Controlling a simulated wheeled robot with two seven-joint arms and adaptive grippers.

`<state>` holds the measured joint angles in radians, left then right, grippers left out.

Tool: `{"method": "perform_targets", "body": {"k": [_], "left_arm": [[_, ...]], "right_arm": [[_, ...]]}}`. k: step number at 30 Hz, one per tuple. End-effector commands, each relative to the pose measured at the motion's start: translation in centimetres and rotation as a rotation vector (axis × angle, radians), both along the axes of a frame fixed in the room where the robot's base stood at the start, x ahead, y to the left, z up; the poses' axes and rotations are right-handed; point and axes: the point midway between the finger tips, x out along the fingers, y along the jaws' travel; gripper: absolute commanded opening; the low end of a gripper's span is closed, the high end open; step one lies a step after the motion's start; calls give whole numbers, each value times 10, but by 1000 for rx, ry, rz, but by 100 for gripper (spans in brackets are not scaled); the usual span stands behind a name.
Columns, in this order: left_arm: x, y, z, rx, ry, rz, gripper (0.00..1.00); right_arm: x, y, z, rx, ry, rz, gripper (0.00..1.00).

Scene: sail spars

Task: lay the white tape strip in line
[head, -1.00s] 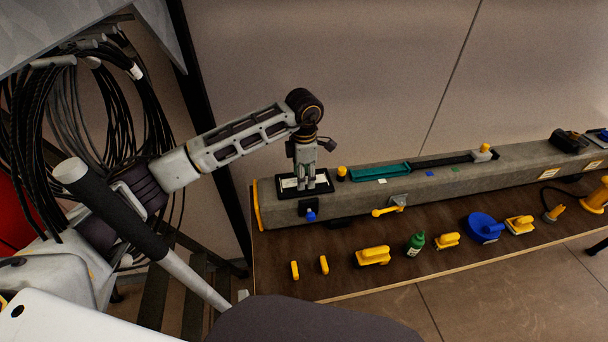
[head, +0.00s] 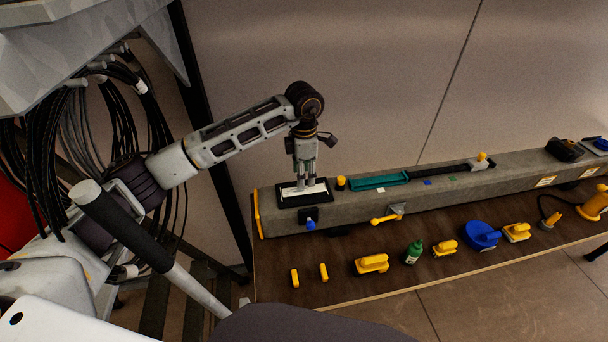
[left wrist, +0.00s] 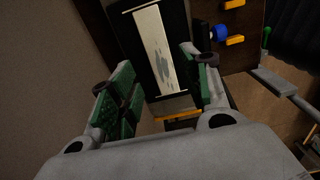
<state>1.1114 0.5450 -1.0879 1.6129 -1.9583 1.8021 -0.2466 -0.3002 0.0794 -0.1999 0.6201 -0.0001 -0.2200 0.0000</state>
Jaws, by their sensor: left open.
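A long white strip with grey marks lies in a black tray (head: 284,202) on the left end of the grey beam. The strip shows best in the left wrist view (left wrist: 150,40). A small flat white piece (head: 380,190) also lies on the beam, in front of the teal tray. I cannot tell for sure which of the two is the tape strip. My left gripper (head: 307,189) points down over the black tray, open, with nothing seen between its fingers. It also shows in the left wrist view (left wrist: 158,75), fingers apart on both sides of the strip's near end. My right gripper is not seen.
The beam (head: 350,207) carries a teal tray (head: 378,182), a blue piece (head: 427,183), a green piece (head: 452,176) and a yellow knob (head: 341,183). Yellow tools, a green bottle (head: 413,252) and a blue round thing (head: 482,235) stand on the brown table (head: 340,260) in front.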

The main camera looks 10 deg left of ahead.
Motion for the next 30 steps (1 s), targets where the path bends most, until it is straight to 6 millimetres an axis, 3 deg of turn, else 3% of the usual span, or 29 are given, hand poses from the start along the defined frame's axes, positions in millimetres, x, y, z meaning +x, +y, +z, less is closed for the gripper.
{"method": "perform_targets", "body": {"k": [10,30], "left_arm": [[0,0,19,0,-1,0,48],[0,0,19,0,0,0,48]], "right_arm": [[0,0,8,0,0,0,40],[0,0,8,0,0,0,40]]}}
